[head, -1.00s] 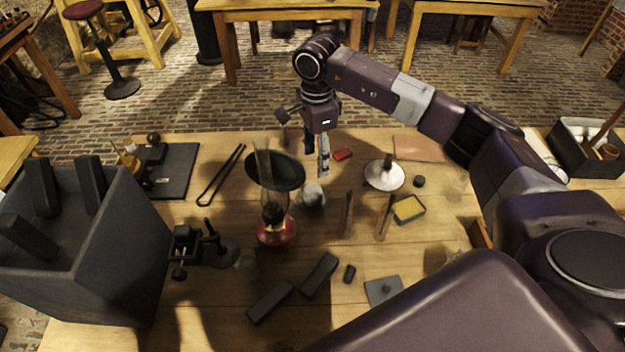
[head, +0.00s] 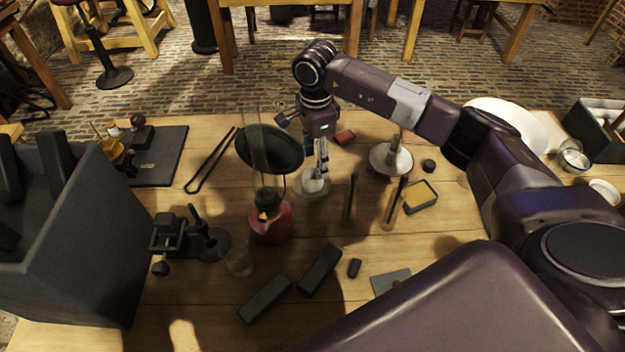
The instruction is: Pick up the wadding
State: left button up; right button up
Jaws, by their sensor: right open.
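A small pale lump, which looks like the wadding (head: 312,184), sits near the middle of the table, just right of the red-based lamp. A clear, glassy rim shows around its base; I cannot tell whether it lies in a glass vessel or beside one. My right gripper (head: 322,168) points down at the wadding from behind, open, with its fingertips at the lump's top right. I cannot tell whether they touch it. The fingers hide a small part of it. My left gripper is not in view.
Thin upright rods (head: 350,197) stand to the right, near a yellow-filled tin (head: 420,196). A white dish (head: 391,162) lies behind them. A large dark box (head: 90,240) fills the left.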

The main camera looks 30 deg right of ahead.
aim_at(315, 171)
jog(key=f+p, duration=0.1)
jog(key=f, duration=0.1)
jog(key=f+p, duration=0.1)
jog(key=f, duration=0.1)
jog(key=shift+s+f, duration=0.2)
jog(key=shift+f, duration=0.65)
jog(key=c, duration=0.9)
